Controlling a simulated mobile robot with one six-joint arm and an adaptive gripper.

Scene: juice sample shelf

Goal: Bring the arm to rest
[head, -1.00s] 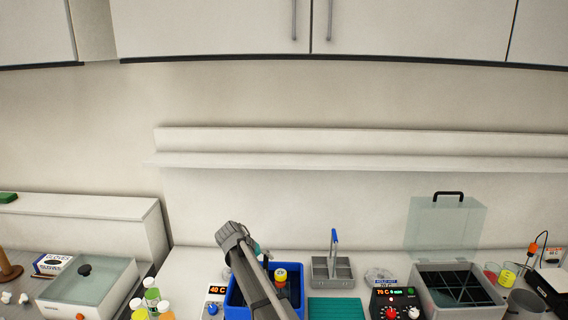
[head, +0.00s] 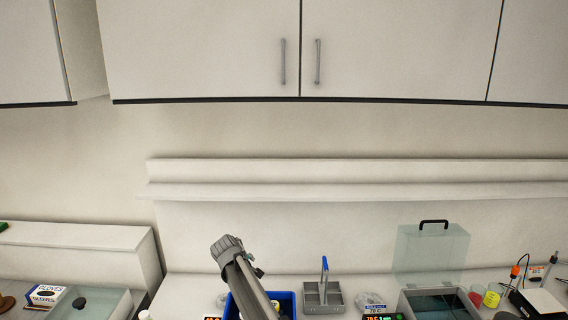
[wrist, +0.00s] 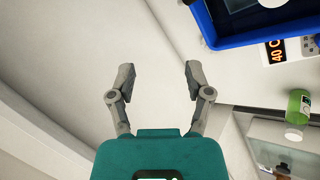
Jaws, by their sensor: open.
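My gripper (wrist: 158,80) shows in the wrist view with its two fingers spread wide and nothing between them. It is over a bare pale surface, apart from the objects around it. In the head view my arm rises at the lower middle in front of a blue bin (head: 284,302); the gripper's fingers cannot be made out there. The blue bin also shows at the top right of the wrist view (wrist: 253,38).
A grey caddy (head: 323,297) with a blue handle stands right of the bin. Further right is a bath with a raised clear lid (head: 431,250). A glove box (head: 45,295) is at far left.

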